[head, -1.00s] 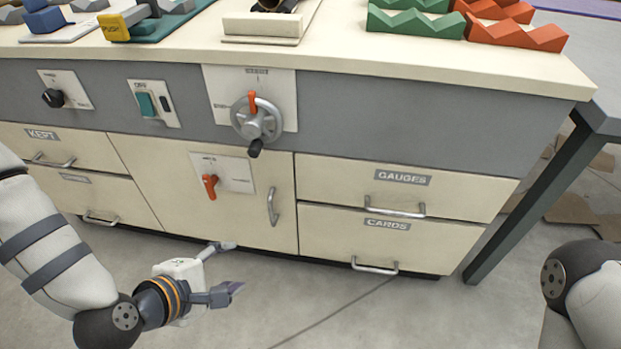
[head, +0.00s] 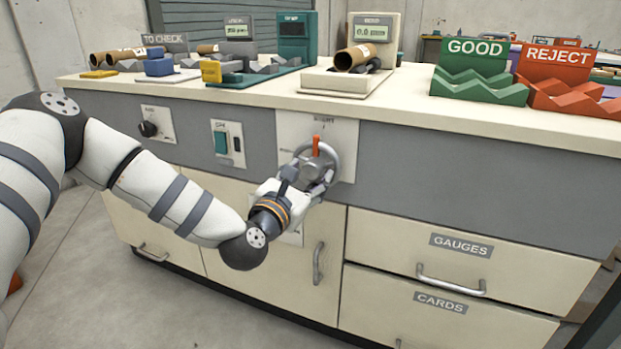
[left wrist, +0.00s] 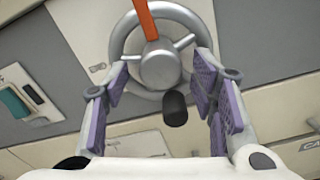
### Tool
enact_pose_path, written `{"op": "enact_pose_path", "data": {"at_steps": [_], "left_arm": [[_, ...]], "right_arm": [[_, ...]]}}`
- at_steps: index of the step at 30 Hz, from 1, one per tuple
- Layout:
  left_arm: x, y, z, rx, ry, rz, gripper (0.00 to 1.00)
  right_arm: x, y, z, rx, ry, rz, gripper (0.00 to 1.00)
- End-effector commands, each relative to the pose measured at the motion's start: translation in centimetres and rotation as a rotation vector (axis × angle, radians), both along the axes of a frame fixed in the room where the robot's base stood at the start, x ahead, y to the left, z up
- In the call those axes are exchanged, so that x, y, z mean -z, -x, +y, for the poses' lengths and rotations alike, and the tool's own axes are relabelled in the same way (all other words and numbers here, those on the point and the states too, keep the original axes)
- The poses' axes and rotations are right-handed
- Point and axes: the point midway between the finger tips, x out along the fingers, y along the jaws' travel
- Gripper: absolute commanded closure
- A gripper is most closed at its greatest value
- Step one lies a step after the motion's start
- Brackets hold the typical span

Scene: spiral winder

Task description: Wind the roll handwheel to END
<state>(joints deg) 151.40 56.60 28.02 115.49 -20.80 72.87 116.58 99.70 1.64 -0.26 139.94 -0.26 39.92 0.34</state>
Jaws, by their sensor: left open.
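The roll handwheel (head: 333,168) is a grey metal wheel on a pale plate (head: 346,135) on the bench front. An orange pointer (head: 316,146) points upward over its hub. The left wrist view shows the hub (left wrist: 161,70), the orange pointer (left wrist: 145,18) and the wheel's black handle knob (left wrist: 175,108) below the hub. My left gripper (head: 301,184) is in front of the wheel and open. In the left wrist view its purple-padded fingers (left wrist: 160,88) stand either side of the hub and knob, with gaps visible. In the head view the gripper hides the knob. My right gripper is out of view.
A black dial (head: 148,129) and a teal switch (head: 221,142) are left of the wheel. A cabinet door handle (head: 318,263) is below, and the GAUGES drawer handle (head: 450,284) is lower right.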

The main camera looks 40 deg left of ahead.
Motion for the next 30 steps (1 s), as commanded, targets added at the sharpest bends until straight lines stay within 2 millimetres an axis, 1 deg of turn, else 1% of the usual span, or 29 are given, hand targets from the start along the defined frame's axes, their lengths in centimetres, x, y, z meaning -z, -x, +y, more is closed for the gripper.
{"op": "enact_pose_path", "data": {"at_steps": [3,10,11,12,14,15,16,17,25,30], "left_arm": [[0.01,-0.73,0.17,0.0,0.001,0.0,0.48],[-0.03,-0.8,0.17,0.001,0.001,0.001,0.48],[-0.02,-0.8,0.18,0.001,0.001,0.001,0.55],[-0.02,-0.79,0.17,0.001,0.001,0.001,0.64],[-0.01,-0.78,0.18,0.001,0.001,0.001,0.78],[0.0,-0.78,0.18,0.001,0.0,0.001,0.87],[0.0,-0.78,0.18,0.001,0.0,0.001,0.94],[0.01,-0.77,0.18,0.001,0.0,0.001,0.97],[-0.01,-0.75,0.19,0.0,-0.02,0.007,0.96],[-0.09,-0.73,0.19,0.001,-0.09,0.024,0.96]], "right_arm": [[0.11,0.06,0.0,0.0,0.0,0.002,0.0],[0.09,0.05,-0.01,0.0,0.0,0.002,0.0],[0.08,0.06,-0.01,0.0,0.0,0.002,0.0],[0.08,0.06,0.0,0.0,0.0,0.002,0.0],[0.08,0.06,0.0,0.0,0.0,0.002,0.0],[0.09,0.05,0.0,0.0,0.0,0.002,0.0],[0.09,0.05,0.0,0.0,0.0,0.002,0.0],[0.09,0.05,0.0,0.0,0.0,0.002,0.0],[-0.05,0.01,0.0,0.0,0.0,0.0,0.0],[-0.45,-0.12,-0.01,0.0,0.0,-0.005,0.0]]}}
